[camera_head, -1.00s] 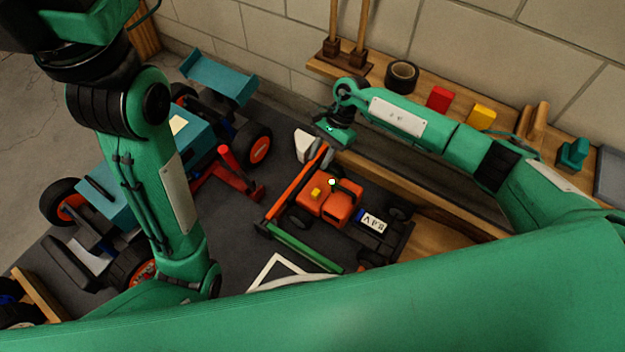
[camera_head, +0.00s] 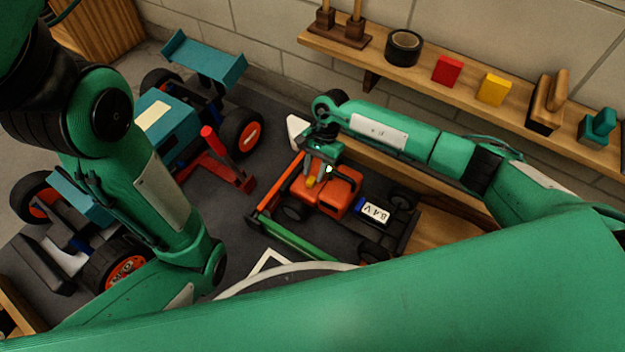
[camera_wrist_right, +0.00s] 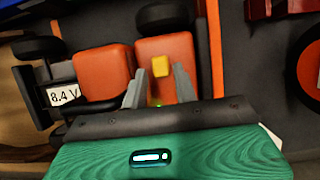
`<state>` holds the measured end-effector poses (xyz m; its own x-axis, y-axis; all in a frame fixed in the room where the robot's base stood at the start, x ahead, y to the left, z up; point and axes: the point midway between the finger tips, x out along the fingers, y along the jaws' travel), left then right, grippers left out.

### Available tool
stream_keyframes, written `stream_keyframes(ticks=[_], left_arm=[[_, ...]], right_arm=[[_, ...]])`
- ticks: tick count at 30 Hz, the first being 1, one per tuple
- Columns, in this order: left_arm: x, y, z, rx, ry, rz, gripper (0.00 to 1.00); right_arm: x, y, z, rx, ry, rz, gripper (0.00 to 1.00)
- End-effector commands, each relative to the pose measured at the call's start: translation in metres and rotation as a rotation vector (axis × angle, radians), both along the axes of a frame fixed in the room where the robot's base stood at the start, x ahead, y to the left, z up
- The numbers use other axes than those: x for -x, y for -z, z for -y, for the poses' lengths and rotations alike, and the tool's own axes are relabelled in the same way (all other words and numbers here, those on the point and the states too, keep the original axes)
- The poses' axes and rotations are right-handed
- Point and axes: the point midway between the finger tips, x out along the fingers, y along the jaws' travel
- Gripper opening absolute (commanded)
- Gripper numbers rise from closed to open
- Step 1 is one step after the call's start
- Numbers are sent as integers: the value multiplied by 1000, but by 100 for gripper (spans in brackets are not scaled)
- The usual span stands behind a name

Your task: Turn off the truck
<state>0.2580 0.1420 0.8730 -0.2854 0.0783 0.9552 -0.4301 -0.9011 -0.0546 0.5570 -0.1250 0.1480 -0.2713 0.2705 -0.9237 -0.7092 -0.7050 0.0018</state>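The low black chassis with orange boxes (camera_head: 337,196), an 8.4 V battery (camera_head: 374,211) and a small yellow switch (camera_head: 310,181) lies on the dark mat. A small green light (camera_head: 329,169) glows on it. My right gripper (camera_head: 316,172) is over the orange box with the switch. In the right wrist view its two grey fingers (camera_wrist_right: 160,85) are apart and empty, pointing at the yellow switch (camera_wrist_right: 160,66), which shows between their tips. I cannot tell whether they touch it. My left arm stands at left; its gripper is out of view.
A teal racecar (camera_head: 170,125) with big wheels stands at left, and a red jack (camera_head: 222,165) lies between the vehicles. A wooden shelf (camera_head: 430,78) at the wall holds tape (camera_head: 403,47), red (camera_head: 447,70) and yellow (camera_head: 492,89) blocks. A green bar (camera_head: 296,238) lies along the chassis's front.

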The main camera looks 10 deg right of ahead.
Motion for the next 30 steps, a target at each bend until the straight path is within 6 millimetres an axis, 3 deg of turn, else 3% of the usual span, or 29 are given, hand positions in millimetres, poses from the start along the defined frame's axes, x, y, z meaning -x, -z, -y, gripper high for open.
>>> stream_keyframes(ticks=[1, 6, 16, 17, 21, 30], left_arm=[[1, 6, 1, 1, 4, 2, 0], [4, 8, 2, 1, 13, 10, 0], [7, 4, 3, -2, 17, 22, 0], [7, 5, 3, -2, 17, 22, 0], [6, 5, 4, -2, 18, 19, 0], [5, 9, 4, -4, 20, 15, 0]], right_arm=[[2, 9, -2, -1, 0, 0, 29], [5, 20, -6, -1, 1, 1, 29], [6, 21, -7, -1, 1, 1, 29], [6, 21, -7, -1, 1, 1, 27], [6, 21, -7, -1, 1, 1, 0], [0, 21, -11, -2, 0, 3, 0]])
